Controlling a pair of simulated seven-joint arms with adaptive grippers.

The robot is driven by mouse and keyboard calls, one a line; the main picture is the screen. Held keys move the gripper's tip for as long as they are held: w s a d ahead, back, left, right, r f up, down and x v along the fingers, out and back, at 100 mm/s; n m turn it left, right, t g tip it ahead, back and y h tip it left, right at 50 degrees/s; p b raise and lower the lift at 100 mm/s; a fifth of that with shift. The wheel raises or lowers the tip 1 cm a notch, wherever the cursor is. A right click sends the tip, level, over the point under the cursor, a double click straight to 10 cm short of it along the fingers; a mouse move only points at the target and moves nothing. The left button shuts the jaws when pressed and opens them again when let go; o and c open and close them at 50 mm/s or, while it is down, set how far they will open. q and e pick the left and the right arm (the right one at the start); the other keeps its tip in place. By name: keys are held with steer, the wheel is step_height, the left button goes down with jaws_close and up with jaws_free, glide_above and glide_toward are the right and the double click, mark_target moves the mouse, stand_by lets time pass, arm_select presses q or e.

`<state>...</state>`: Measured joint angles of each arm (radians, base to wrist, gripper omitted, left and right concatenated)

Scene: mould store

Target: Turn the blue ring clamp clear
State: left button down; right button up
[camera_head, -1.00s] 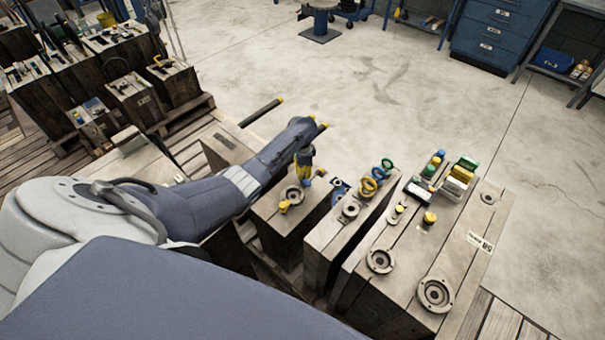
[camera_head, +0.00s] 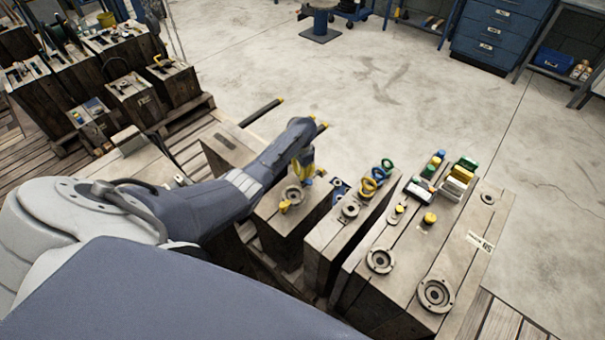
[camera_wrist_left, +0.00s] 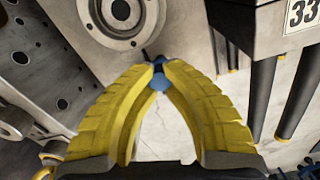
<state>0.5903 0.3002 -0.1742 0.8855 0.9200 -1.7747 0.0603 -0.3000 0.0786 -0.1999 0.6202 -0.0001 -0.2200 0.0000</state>
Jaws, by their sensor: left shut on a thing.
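Only a small part of the clamp shows between the fingers; the rest is hidden. In the head view a bit of blue (camera_head: 309,182) shows under the fingertips. The ring, with its central hole, also appears in the left wrist view (camera_wrist_left: 88,18). My right gripper is not in view.
A yellow clamp (camera_head: 285,206) sits at the ring's other side. Neighbouring blocks to the right carry coloured eye rings (camera_head: 369,186), another metal ring (camera_head: 380,260) and stacked coloured pieces (camera_head: 458,178). Open concrete floor (camera_head: 400,90) lies beyond.

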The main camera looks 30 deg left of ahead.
arm_select(q)
steer(key=shift+w, duration=0.1)
steer(key=c, duration=1.2)
jaws_free()
steer(key=shift+r, duration=0.1)
step_height(320, 180, up, 12)
steer(key=shift+a+f, duration=0.1)
